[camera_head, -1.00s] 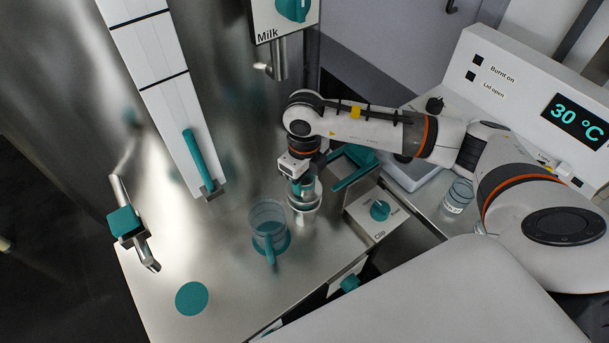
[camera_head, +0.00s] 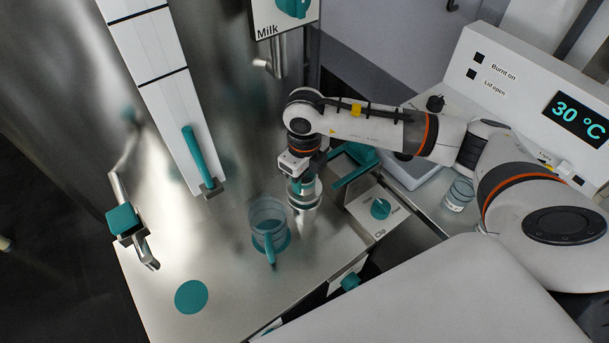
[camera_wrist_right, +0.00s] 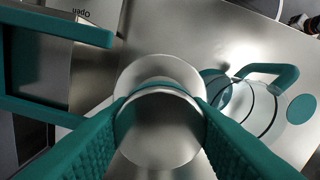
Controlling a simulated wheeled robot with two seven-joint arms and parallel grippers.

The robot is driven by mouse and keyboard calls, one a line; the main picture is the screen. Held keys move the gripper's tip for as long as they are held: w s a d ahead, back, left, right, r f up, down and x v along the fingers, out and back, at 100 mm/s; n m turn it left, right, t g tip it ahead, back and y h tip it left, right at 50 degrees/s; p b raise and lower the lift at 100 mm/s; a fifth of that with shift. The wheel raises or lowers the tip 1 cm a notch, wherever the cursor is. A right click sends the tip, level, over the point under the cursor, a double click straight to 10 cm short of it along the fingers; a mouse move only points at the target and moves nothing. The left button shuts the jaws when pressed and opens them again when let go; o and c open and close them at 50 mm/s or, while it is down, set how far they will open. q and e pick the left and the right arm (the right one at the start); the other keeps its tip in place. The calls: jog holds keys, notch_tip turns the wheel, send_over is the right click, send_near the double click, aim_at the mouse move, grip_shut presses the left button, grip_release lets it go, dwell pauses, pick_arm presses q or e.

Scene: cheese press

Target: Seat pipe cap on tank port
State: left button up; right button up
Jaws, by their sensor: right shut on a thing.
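My right gripper (camera_head: 303,187) points down over the steel table, its teal fingers shut on a round metal pipe cap (camera_wrist_right: 160,130). In the right wrist view the cap sits between the finger pads (camera_wrist_right: 160,112), its face shiny grey. A paler round metal rim (camera_wrist_right: 155,70), which looks like the tank port, shows just beyond the cap and is partly hidden by it. In the head view a steel cylinder (camera_head: 305,200) stands right under the fingers. I cannot tell whether the cap touches the port or sits apart from it. My left gripper is not in view.
A clear jug with a teal handle (camera_head: 268,225) stands just left of my right gripper. A teal frame-like part (camera_head: 355,165) and the Clip knob box (camera_head: 380,210) are close on the right. A glass jar (camera_head: 459,194) stands farther right. The table's front left is clear around a teal disc (camera_head: 191,297).

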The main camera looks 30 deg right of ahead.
jog(key=shift+f+b, duration=0.2)
jog(key=shift+b, duration=0.3)
dwell(1.0)
jog(key=o, duration=1.8)
jog(key=shift+r+p, duration=2.55)
jog(key=shift+r, duration=1.45)
jog(key=shift+s, duration=0.1)
